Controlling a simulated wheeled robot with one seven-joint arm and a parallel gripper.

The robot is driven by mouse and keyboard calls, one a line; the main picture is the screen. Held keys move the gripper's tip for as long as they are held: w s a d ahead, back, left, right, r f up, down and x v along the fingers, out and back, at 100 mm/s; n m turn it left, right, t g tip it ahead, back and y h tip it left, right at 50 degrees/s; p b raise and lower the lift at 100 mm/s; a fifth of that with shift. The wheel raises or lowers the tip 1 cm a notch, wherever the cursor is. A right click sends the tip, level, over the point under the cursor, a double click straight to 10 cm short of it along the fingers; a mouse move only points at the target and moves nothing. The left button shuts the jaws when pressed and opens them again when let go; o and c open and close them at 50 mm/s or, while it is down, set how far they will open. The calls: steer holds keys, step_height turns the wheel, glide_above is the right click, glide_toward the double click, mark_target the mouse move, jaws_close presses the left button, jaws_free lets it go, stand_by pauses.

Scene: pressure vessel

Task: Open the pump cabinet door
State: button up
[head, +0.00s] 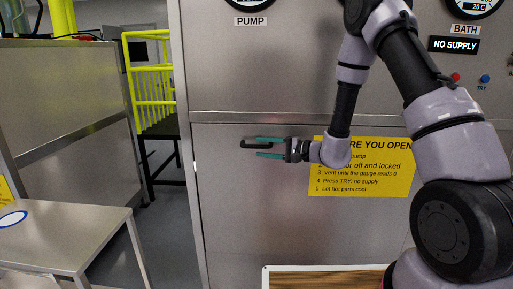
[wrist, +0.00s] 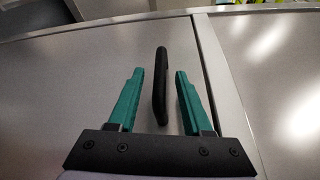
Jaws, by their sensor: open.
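The pump cabinet door (head: 240,220) is a grey metal panel below the PUMP gauge, and it looks closed. Its handle (head: 262,143) is a dark horizontal bar near the door's upper left corner. My gripper (head: 258,148) is at the handle, with green fingers pointing left. In the wrist view the black handle (wrist: 160,85) stands between the two open fingers of my gripper (wrist: 158,92). A gap shows on each side of the handle, so neither finger appears to touch it. My gripper hides part of the handle's right end in the head view.
A yellow instruction sign (head: 385,180) is on the door behind my arm. A metal table (head: 60,235) stands at the left, and a yellow railing (head: 150,85) is behind it. A wood-topped surface (head: 325,279) is at the bottom. Floor shows left of the cabinet.

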steer(key=shift+x, duration=1.35)
jaws_close()
stand_by(0.4)
